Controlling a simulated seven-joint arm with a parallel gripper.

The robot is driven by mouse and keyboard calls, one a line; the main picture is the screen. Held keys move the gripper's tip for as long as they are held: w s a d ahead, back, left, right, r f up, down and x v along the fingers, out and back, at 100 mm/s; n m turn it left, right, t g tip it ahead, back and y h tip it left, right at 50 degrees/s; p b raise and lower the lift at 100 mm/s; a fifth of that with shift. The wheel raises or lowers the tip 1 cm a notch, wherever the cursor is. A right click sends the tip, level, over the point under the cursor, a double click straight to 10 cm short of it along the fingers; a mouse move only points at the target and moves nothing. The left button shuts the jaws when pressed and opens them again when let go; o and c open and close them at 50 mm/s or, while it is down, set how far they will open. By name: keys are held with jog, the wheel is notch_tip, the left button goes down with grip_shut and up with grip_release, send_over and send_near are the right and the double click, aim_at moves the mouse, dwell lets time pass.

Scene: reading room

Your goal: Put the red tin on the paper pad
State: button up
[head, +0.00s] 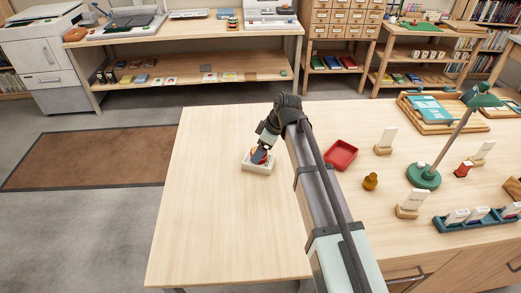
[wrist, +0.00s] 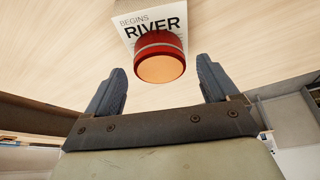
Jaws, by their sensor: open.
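The paper pad (head: 258,169) is a thick white block on the near table, left of my arm. In the wrist view the pad (wrist: 124,31) shows printed words, "BEGINS" and "RIVER". The red tin (wrist: 174,41) is round, with a pale band and an orange end. It appears to stand on the pad and covers part of the print. My gripper (wrist: 160,74) is open, its two fingers apart on either side of the tin and clear of it. In the head view my gripper (head: 262,156) is over the pad and hides most of the tin.
Right of my arm are a red tray (head: 341,155), a brown knobbed object (head: 370,181), card holders (head: 384,142), a green lamp (head: 424,175), a small red object (head: 463,169) and a blue-green rack (head: 476,219). The table's left part (head: 205,220) is clear.

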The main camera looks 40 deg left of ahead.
jog(key=v, duration=1.1)
